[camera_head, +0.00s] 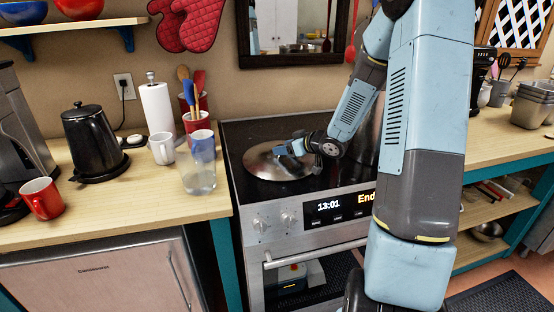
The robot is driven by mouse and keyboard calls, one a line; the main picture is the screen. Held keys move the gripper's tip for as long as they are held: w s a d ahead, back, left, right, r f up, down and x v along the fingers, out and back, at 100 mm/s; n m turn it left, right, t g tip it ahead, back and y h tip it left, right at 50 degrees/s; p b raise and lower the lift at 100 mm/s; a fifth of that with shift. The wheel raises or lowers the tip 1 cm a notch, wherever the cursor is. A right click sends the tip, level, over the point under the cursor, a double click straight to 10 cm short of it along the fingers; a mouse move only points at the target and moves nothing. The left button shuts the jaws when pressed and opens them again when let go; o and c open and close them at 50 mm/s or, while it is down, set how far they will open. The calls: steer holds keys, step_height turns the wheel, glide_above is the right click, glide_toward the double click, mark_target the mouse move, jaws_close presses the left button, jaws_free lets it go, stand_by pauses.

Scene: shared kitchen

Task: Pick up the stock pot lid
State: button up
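The stock pot lid (262,165) is a round, shiny metal disc lying on the dark stovetop (240,134), toward its left side. My gripper (287,150) is over the lid's middle, reaching in from the right. Its fingers are small in the picture and hide the middle of the lid. I cannot see the lid's handle, nor whether the fingers touch it or are closed. A metal pot (366,135) stands on the right of the stove, mostly hidden behind my arm.
On the left counter (130,205) are a black kettle (92,142), a red mug (42,198), a white mug (162,148), a blue-and-clear glass (199,172), a paper towel roll (157,108) and a utensil holder (196,121). Metal containers (534,105) stand on the right counter.

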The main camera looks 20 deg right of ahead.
jaws_close()
stand_by(0.3)
steer(key=shift+r, duration=0.1)
stand_by(0.4)
